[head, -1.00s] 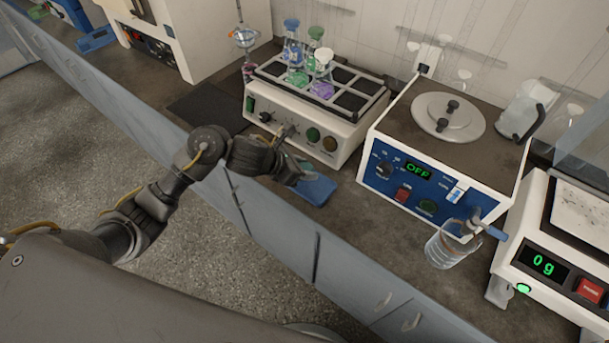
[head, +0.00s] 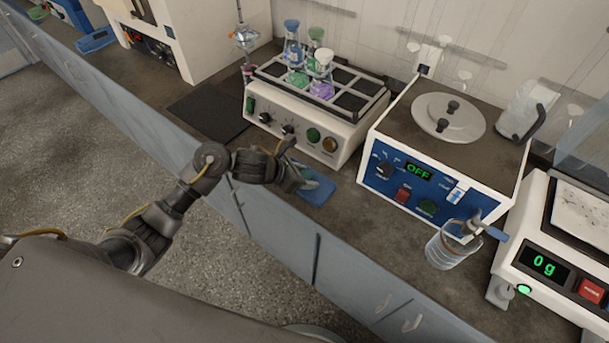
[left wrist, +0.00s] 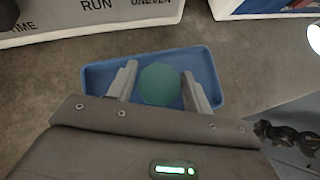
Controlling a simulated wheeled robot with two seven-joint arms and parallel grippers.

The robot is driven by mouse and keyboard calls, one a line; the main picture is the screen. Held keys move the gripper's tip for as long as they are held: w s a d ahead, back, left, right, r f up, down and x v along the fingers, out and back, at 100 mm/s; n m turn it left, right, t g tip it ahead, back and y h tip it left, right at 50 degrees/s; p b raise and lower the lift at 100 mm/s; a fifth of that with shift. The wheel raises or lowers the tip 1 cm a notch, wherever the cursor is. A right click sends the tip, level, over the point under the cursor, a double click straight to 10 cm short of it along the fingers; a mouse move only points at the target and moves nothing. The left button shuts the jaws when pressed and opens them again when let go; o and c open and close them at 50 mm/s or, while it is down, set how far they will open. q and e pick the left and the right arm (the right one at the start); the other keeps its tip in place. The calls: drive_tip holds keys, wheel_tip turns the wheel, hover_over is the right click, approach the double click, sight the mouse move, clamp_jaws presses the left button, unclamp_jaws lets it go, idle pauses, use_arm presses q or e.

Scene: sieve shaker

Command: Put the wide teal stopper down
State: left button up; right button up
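The wide teal stopper (left wrist: 160,85) shows in the left wrist view as a teal, many-sided disc over the blue tray (left wrist: 98,75). It lies between the two fingers of my left gripper (left wrist: 159,70), with narrow gaps beside it. The fingers stand apart, so the gripper looks open around the stopper. In the head view my left gripper (head: 302,168) is low over the blue tray (head: 322,190), and the stopper cannot be made out there. My right gripper is not in view.
Behind the tray stands a shaker (head: 300,125) holding several stoppered flasks. To the right are a blue-fronted device (head: 440,185) reading OFF, a glass beaker (head: 450,250) and a balance (head: 545,265) reading 0 g. A dark mat (head: 208,112) lies left of the shaker.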

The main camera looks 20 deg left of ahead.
use_arm(q)
drive_tip(key=shift+r, duration=0.1)
drive_tip(key=shift+a+r+p, duration=0.1)
drive_tip(key=shift+r+p, duration=0.1)
drive_tip(key=shift+p, duration=0.1)
drive_tip(key=v, duration=1.1)
drive_tip(key=shift+s+r+p, duration=0.25)
drive_tip(key=shift+s+p, duration=0.05)
drive_tip(key=shift+p, duration=0.05)
drive_tip(key=shift+a, duration=0.15)
